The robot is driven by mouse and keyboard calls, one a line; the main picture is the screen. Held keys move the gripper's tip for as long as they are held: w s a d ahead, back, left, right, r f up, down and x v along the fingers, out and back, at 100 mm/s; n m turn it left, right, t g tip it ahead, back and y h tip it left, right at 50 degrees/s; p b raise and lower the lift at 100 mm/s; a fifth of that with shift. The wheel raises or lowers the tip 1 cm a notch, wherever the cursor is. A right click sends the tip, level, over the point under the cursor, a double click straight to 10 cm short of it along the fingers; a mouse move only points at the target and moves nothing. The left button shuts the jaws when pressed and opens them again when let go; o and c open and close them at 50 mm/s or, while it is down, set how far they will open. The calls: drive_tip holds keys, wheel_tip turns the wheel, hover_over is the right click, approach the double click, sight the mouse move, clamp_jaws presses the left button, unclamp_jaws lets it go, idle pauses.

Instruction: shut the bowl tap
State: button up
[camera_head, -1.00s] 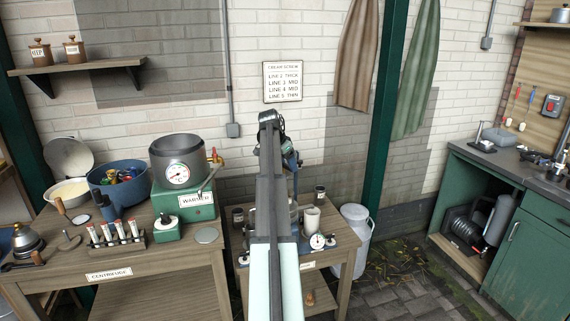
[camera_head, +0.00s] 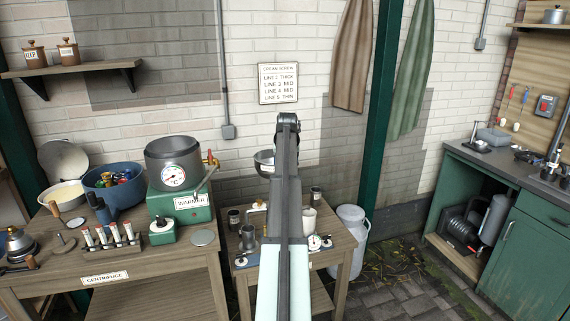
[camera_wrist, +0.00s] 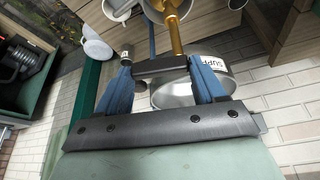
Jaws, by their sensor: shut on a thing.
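The steel bowl (camera_wrist: 190,90), with a partly readable white label, sits just beyond my fingers in the wrist view. It also shows left of my arm in the head view (camera_head: 264,165). A brass pipe (camera_wrist: 174,28) runs up from beside it in the wrist view. My gripper (camera_wrist: 166,72) has two blue fingers with a dark bar (camera_wrist: 162,66) between their tips. The bar looks like the bowl tap's handle, and the jaws are shut on it. How far the tap is turned is not clear. In the head view my arm hides the gripper.
The small table (camera_head: 338,250) below carries jars, a white cup (camera_head: 309,222) and a dial. A milk can (camera_head: 350,240) and green post stand to the right.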

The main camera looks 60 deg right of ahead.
drive_tip(key=shift+w+d+n+t+y, duration=0.1)
drive_tip(key=shift+d+n+t+y, duration=0.1)
drive_tip(key=shift+n, duration=0.4)
drive_tip(key=shift+w+d+n+t+y, duration=0.1)
drive_tip(key=shift+n+t, duration=0.1)
drive_tip(key=shift+n, duration=0.7)
drive_tip(key=o, duration=1)
drive_tip(key=shift+o, duration=0.2)
drive_tip(key=v, duration=1.4)
drive_tip(key=shift+d, duration=0.15)
